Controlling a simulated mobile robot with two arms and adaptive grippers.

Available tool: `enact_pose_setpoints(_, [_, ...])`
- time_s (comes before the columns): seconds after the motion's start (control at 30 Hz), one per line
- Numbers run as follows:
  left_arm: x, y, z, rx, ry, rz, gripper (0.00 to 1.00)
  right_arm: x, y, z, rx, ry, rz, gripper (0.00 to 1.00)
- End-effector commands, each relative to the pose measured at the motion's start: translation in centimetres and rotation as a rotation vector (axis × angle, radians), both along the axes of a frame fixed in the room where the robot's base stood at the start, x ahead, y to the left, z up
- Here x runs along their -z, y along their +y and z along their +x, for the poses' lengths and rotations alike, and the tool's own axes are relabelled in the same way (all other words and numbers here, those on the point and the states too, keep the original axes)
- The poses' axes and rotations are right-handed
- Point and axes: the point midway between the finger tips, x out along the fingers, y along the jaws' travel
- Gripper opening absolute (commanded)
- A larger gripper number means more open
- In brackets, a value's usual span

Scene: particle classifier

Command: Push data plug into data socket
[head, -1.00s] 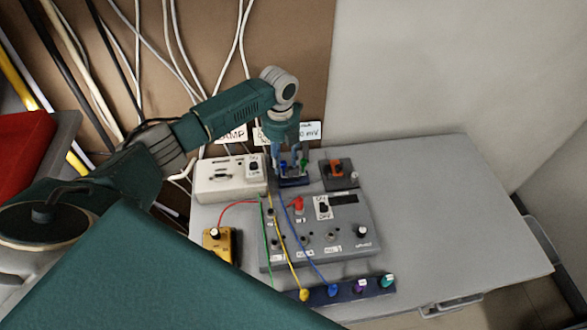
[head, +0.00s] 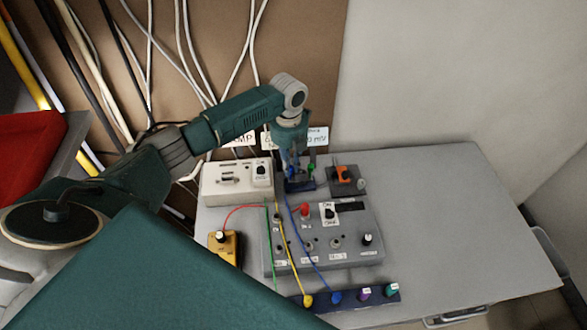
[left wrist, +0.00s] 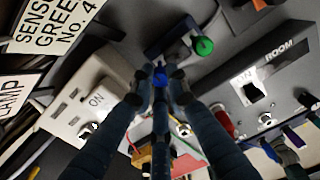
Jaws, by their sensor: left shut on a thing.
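My left gripper (head: 292,167) points down over a small dark blue block (head: 300,186) at the back of the table. It is shut on a blue plug, which shows between the fingertips in the left wrist view (left wrist: 160,74). A blue cable (head: 300,222) runs from there down to the front strip. A green plug (head: 312,167) stands in the dark blue block, right beside the gripper; it also shows in the left wrist view (left wrist: 203,46). The fingers hide the blue plug's tip, so I cannot tell whether it is seated. No label marks the data socket legibly.
A white switch box (head: 236,183) stands to the left, a dark box with an orange knob (head: 345,175) to the right. A grey control unit (head: 350,245) with a red plug is in front. A strip with coloured plugs (head: 350,297) lies nearest. The grey table's right side (head: 460,220) is clear.

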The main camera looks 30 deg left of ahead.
Motion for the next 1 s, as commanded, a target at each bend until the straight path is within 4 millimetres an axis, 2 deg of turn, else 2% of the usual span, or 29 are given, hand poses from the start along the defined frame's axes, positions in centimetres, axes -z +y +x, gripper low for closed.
enact_pose_setpoints(0.27, [-3.5, 0.1, 0.3, -0.001, -0.010, 0.001, 0.00, 0.9, -0.1, 0.0, -0.001, 0.001, -0.001, 0.40])
enact_pose_setpoints(0.7, [-14.1, 0.0, 0.3, 0.000, -0.009, -0.001, 0.00, 3.4, -0.1, 0.0, -0.001, 0.000, -0.001, 0.40])
enact_pose_setpoints(0.9, [-17.7, 0.0, 0.2, -0.001, -0.007, -0.001, 0.00, 3.9, -0.1, 0.0, 0.000, 0.000, -0.001, 0.40])
enact_pose_setpoints(1.0, [-18.8, 0.0, 0.2, -0.001, -0.005, -0.001, 0.00, 4.0, -0.1, 0.0, 0.000, 0.000, -0.001, 0.40])
